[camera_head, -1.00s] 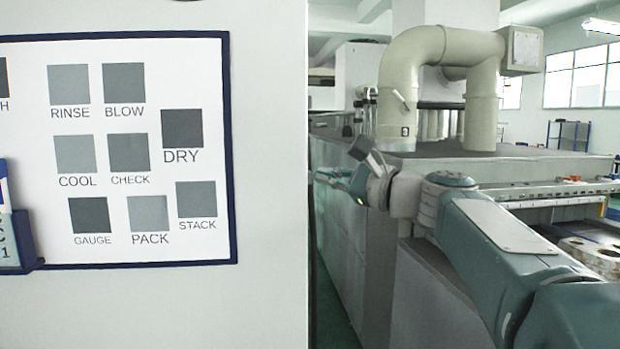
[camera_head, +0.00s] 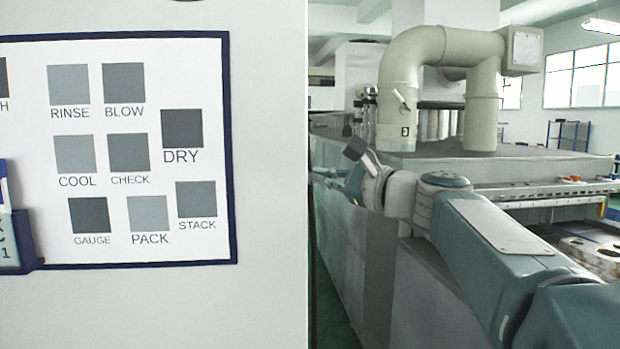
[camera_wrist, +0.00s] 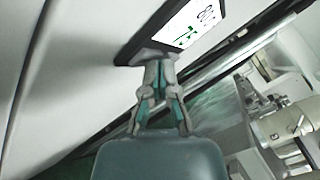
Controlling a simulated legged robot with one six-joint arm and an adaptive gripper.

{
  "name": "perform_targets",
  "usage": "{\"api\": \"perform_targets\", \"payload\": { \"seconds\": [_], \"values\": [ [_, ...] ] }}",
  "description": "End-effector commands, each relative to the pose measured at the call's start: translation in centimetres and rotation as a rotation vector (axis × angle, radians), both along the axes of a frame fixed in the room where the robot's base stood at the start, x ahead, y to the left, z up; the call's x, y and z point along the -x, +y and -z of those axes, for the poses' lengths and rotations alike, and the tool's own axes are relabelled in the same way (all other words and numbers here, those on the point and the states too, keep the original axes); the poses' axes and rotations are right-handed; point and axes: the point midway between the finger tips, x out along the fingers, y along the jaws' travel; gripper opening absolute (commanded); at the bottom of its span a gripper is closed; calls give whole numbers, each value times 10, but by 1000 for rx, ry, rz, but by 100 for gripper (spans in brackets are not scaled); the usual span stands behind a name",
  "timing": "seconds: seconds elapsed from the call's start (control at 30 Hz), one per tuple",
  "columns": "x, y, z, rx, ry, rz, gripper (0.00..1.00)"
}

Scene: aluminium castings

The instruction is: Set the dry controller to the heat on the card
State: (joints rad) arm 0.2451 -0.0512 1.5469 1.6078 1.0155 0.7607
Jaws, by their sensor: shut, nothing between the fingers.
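In the wrist view a black-framed panel (camera_wrist: 146,46) with a lit white screen (camera_wrist: 190,23) is mounted on a pale wall. The screen shows dark digits, perhaps 80, and a green figure, seen at a slant. My gripper (camera_wrist: 158,56) is shut and empty, its tips at the panel's lower left edge; I cannot tell whether they touch. In the head view a board (camera_head: 140,245) carries grey squares with words, among them a DRY square (camera_head: 182,128). A card in a blue holder (camera_head: 28,250) is cut off at the left edge; its heat is not readable.
A white wall (camera_head: 270,180) fills the left half of the head view and hides part of the space by my arm. A large grey housing (camera_head: 350,250) with a beige duct (camera_head: 482,110) stands behind my arm. A conveyor-like line (camera_head: 560,190) runs at the right.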

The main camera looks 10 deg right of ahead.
Motion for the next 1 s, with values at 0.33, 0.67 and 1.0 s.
{"api": "perform_targets", "payload": {
  "seconds": [0.33, 0.67, 1.0],
  "values": [
    [0, 1, 0, 0, -1, -1, 0],
    [0, -10, 0, 0, 0, 1, 0],
    [0, -14, 0, 0, 0, 0, 0]
  ]
}}
